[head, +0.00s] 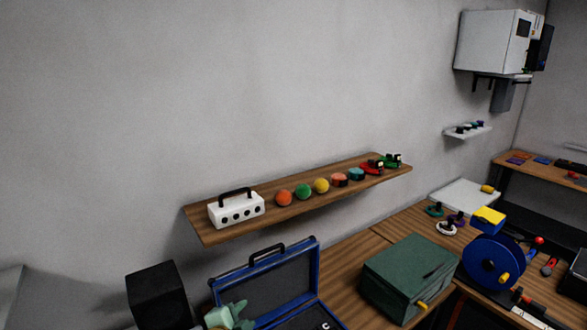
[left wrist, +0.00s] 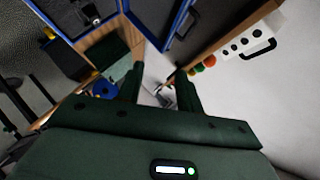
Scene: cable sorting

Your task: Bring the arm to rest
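My left gripper (head: 228,317) shows at the bottom edge of the head view as a pale green shape in front of the open blue case (head: 265,283). In the left wrist view my left gripper (left wrist: 160,70) has two dark green fingers standing apart, with nothing held between them. The blue case also shows at the top of that view (left wrist: 181,18). My right gripper is in neither view.
A black box (head: 157,294) stands left of the case. A green box (head: 408,272) and a blue reel (head: 490,263) stand to the right.

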